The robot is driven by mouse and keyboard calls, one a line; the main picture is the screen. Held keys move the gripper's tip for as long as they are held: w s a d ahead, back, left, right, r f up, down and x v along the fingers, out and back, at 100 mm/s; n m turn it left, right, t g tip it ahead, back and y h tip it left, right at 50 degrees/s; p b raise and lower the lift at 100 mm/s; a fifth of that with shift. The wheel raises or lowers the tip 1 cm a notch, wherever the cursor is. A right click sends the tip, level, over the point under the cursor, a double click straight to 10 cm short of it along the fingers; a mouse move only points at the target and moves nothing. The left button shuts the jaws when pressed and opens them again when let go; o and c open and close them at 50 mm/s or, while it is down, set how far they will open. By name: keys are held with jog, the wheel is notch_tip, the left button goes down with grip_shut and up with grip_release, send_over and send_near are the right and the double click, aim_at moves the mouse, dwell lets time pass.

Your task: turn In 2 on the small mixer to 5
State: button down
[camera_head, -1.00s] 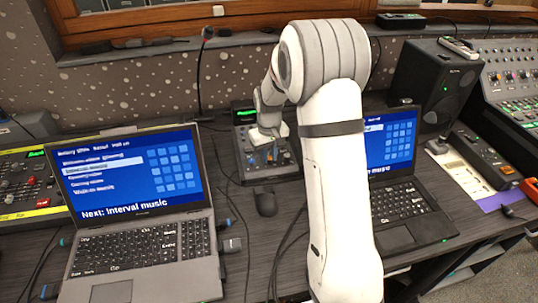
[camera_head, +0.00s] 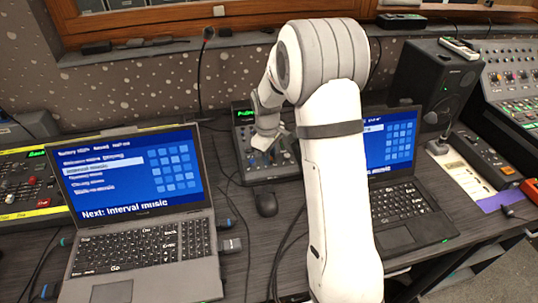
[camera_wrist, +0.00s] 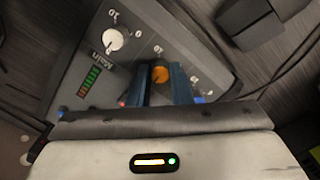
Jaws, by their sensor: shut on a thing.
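The small mixer (camera_head: 280,173) is a dark box with a green display, standing on the desk behind the mouse. In the wrist view its panel (camera_wrist: 62,78) shows a white knob (camera_wrist: 114,39) marked "Main" and a row of level lights. My gripper (camera_wrist: 161,84) is at the panel with its two dark blue fingers shut on an orange-topped knob (camera_wrist: 160,74). That knob's label is not readable, so I cannot tell from it whether this is In 2. In the head view my gripper (camera_head: 269,150) is over the mixer and partly covers its controls.
One laptop (camera_head: 140,245) stands at the left and another (camera_head: 405,215) at the right, partly behind my arm. A black mouse (camera_head: 266,204) and cables lie in front of the mixer.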

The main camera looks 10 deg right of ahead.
dwell(0.3)
jog(key=c, duration=1.3)
grip_release()
jog(key=shift+r, duration=0.1)
jog(key=r, duration=0.7)
jog(key=shift+s+a+r, duration=0.15)
jog(key=shift+a+r, duration=0.1)
jog(key=shift+r, duration=0.05)
jog(key=shift+s+r, duration=0.1)
jog(key=s+r+m+t+p, duration=0.1)
jog(key=s+r+m, duration=0.3)
jog(key=s, duration=1)
jog(key=s+r+m+t+p, duration=0.1)
jog(key=s+r+m+p, duration=0.3)
jog(key=s+r, duration=0.4)
jog(key=s+m, duration=0.1)
jog(key=s, duration=0.5)
jog(key=shift+d+r+y, duration=0.2)
jog(key=shift+y, duration=0.1)
